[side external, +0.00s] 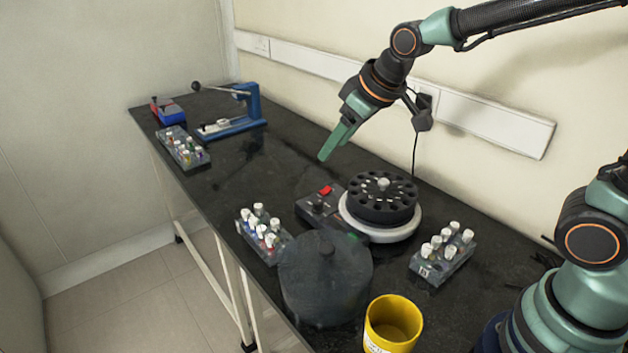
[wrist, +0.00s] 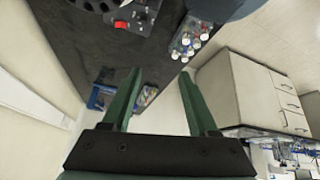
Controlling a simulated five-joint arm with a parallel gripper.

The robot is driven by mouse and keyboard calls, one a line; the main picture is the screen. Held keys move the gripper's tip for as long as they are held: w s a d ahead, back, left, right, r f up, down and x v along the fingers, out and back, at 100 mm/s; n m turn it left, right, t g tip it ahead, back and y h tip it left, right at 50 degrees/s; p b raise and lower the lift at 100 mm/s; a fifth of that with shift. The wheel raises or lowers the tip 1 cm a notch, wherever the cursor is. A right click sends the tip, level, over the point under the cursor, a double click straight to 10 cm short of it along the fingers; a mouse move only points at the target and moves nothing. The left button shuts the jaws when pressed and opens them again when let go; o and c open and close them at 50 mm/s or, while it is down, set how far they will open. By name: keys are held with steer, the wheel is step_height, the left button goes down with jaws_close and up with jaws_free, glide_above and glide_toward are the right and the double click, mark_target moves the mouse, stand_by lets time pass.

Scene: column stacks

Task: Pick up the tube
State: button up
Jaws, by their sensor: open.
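White-capped tubes stand in several racks; I cannot tell which one the task means. The middle rack (side external: 262,240) is left of the centrifuge and also shows in the wrist view (wrist: 190,40). The right rack (side external: 430,270) is right of the centrifuge. The far rack (side external: 184,152) holds tubes with coloured contents and partly shows between my fingers in the wrist view (wrist: 147,94). My gripper (side external: 324,156) is open and empty, in the air above the bench behind the control box; its two green fingers (wrist: 160,74) are apart in the wrist view. It touches no tube.
The centrifuge (side external: 382,200) has an open black rotor and a control box with a red switch (side external: 326,190). A dark round lid (side external: 325,280) and a yellow cup (side external: 392,325) are in front. A blue press (side external: 248,105) stands far left. The bench middle is clear.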

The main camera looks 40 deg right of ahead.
steer(key=w+a+f+n+y, duration=0.1)
steer(key=w+a+f+n, duration=0.2)
steer(key=w+a+f, duration=0.65)
glide_toward(245, 211)
steer(key=x, duration=0.3)
steer(key=shift+w+a, duration=0.15)
steer(key=shift+w, duration=0.05)
steer(key=x, duration=0.4)
steer(key=shift+s+f, duration=0.15)
steer(key=shift+s, duration=0.1)
steer(key=shift+w+f, duration=0.4)
steer(key=shift+f, duration=0.1)
jaws_close()
